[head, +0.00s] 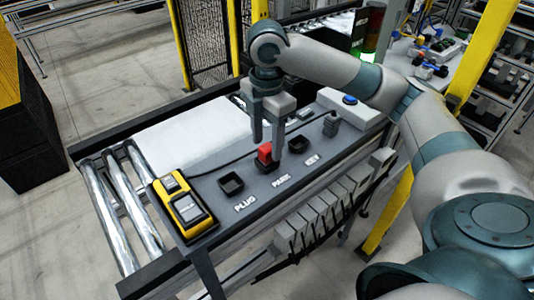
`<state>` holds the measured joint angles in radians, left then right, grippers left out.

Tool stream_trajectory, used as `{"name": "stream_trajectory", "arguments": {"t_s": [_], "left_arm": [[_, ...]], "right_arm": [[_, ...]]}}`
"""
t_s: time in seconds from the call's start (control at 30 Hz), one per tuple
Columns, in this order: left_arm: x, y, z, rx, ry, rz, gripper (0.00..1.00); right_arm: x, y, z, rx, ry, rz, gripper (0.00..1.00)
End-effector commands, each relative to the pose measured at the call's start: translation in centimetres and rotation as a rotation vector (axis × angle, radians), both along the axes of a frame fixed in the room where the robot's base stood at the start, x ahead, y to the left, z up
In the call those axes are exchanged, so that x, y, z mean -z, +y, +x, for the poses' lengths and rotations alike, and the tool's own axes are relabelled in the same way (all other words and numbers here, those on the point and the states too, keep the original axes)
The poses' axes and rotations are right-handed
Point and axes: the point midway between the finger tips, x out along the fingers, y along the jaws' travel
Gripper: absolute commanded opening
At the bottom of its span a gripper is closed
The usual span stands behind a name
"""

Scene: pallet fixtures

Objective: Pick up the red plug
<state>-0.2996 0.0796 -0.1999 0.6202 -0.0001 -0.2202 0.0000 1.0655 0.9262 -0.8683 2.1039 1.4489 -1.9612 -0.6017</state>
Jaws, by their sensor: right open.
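The red plug (265,153) stands in the middle socket, above the word PARK, on the dark panel (215,177) at the front of the conveyor. My right gripper (268,148) points down at the red plug, with its two fingers apart. One finger is to the left of the plug and the other to its right; I cannot tell how far the fingertips reach down around it. An empty square socket (231,184) sits above the word PLUG, to the left of the red plug. My left gripper is not in view.
A yellow and black device (184,207) lies at the panel's left end. Another dark socket (298,144) and a grey knob (331,123) are to the right of the plug, near the word KEY. A white box with a blue button (350,100) stands farther right. Metal rollers (128,200) lie left.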

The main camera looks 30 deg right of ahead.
Motion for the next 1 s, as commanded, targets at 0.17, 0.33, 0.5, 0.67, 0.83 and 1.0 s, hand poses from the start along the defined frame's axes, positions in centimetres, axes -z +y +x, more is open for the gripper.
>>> {"name": "stream_trajectory", "arguments": {"t_s": [0.17,0.33,0.5,0.67,0.83,1.0], "left_arm": [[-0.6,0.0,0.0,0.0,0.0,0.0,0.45],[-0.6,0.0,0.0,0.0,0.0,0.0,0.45],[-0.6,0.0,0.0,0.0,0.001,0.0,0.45],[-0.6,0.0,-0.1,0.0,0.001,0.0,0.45],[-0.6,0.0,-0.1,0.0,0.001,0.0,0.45],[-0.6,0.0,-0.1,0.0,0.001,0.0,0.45]], "right_arm": [[1.8,0.0,-0.1,0.001,0.002,-0.001,0.48],[2.2,0.0,0.0,0.001,-0.001,-0.001,0.48],[2.2,0.0,0.0,0.0,-0.001,-0.001,0.48],[2.2,0.0,0.0,0.0,-0.001,-0.001,0.48],[2.2,0.0,0.0,0.0,-0.001,-0.001,0.17],[2.2,0.0,0.0,0.0,-0.001,-0.001,0.03]]}}
